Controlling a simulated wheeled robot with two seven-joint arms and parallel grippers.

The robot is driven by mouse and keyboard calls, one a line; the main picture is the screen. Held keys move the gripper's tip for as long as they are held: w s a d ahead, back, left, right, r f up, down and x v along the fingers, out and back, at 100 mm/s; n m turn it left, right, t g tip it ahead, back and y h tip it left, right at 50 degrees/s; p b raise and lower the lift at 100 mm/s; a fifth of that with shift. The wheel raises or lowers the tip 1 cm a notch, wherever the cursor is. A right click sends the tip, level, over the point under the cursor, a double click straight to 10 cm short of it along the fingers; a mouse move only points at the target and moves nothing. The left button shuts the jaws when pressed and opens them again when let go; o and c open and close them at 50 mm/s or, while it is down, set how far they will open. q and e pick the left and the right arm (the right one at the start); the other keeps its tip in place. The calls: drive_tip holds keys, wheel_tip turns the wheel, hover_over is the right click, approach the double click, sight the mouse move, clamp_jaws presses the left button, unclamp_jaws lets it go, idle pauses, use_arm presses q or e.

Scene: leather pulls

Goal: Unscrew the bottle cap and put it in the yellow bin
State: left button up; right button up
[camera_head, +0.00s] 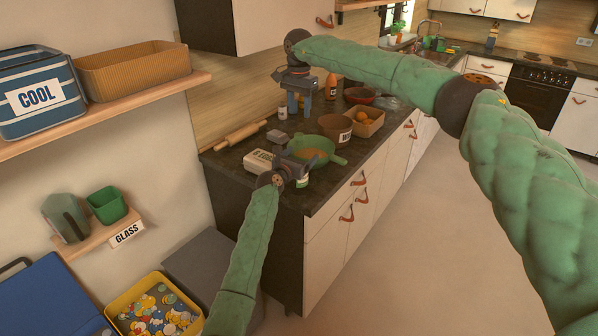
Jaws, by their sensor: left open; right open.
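The yellow bin (112,304) stands at the lower left, with many coloured round pieces inside. My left gripper (293,160) is open, low over the near end of the dark counter, beside the egg carton and green pan. A small white and green item (302,182) shows just below it; I cannot tell whether they touch. My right gripper (298,108) is open and points down above the back of the counter. A small white bottle (283,113) stands beside it. An orange bottle (331,88) stands farther back. I cannot tell which bottle is the task's, and no cap is clearly visible.
The counter also holds a rolling pin (241,136), an egg carton (258,161), a green pan (338,159), a brown pot (335,128) and a wooden box (368,124). The floor at right is clear.

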use_arm(q)
drive_tip(key=shift+w+d, duration=0.25)
drive_tip(key=shift+w, duration=0.2)
